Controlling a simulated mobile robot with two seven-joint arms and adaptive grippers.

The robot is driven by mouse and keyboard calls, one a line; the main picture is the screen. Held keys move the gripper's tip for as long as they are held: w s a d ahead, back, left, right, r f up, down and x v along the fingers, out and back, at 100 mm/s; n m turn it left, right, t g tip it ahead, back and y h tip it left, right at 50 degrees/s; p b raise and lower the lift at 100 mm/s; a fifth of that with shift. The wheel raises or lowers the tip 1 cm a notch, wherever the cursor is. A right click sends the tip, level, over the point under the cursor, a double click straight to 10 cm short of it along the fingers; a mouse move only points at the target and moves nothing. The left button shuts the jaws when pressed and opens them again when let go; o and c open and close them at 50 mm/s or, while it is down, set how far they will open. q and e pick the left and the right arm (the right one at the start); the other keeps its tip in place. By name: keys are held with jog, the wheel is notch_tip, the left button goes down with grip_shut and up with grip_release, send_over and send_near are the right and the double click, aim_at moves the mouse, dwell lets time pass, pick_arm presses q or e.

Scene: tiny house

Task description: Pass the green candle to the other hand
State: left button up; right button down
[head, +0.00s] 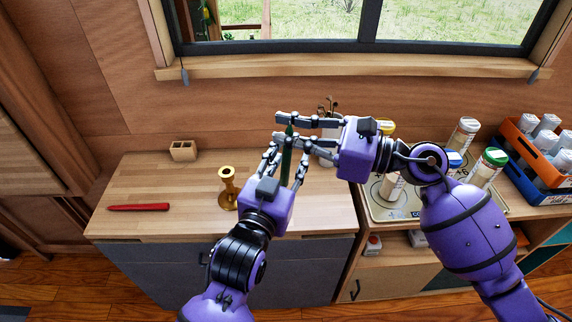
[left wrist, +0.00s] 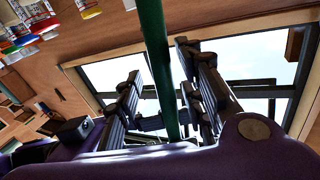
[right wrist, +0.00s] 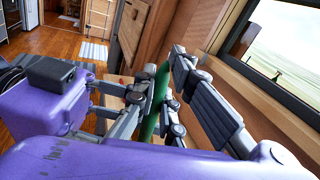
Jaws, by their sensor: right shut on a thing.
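The green candle (head: 287,165) stands upright above the wooden counter, between my two grippers. My right gripper (head: 281,128) is shut on its upper part, with its fingers coming in from the right. My left gripper (head: 288,154) is below, its fingers pointing up on either side of the candle. In the left wrist view the candle (left wrist: 155,50) runs between the spread left fingers, with a gap beside it. In the right wrist view the candle (right wrist: 152,115) sits between the right fingers, which partly hide it.
To the right are a tray (head: 405,212) with several jars and an orange-blue crate (head: 535,165) of bottles. A window is behind.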

pick_arm(q)
grip_shut()
pick_arm(e)
jog(key=c, duration=1.7)
grip_release()
jog(key=shift+c, duration=0.2)
